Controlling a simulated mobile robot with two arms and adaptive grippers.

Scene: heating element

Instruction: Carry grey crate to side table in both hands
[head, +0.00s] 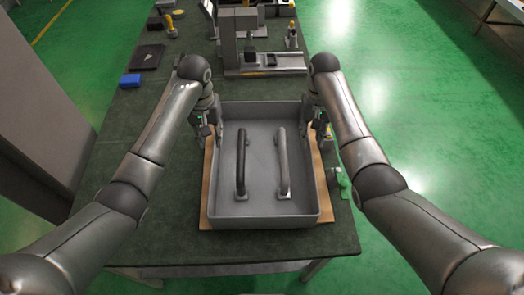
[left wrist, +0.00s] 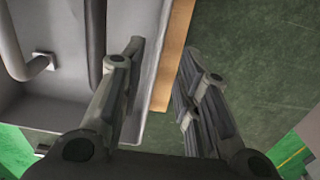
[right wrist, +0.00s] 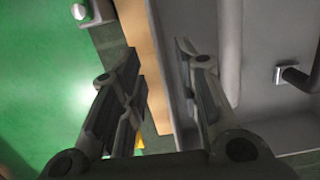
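The grey crate (head: 262,222) sits on a thin wooden board (head: 327,205) on the dark green table. Two bent bars lie in it, a dark one (head: 241,160) at the left and a greyer one (head: 283,160) at the right. My left gripper (head: 213,128) is at the crate's left wall; in the left wrist view its open fingers (left wrist: 165,70) are either side of the wall (left wrist: 150,75). My right gripper (head: 318,127) is at the right wall; in the right wrist view its open fingers (right wrist: 157,70) are either side of that wall (right wrist: 168,80). Contact cannot be told.
A grey fixture (head: 262,60) stands behind the crate. A blue block (head: 130,80) and a black flat case (head: 147,57) lie at the back left. A small green-and-white item (head: 341,183) is right of the crate. Part of another table (head: 497,12) shows at the top right.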

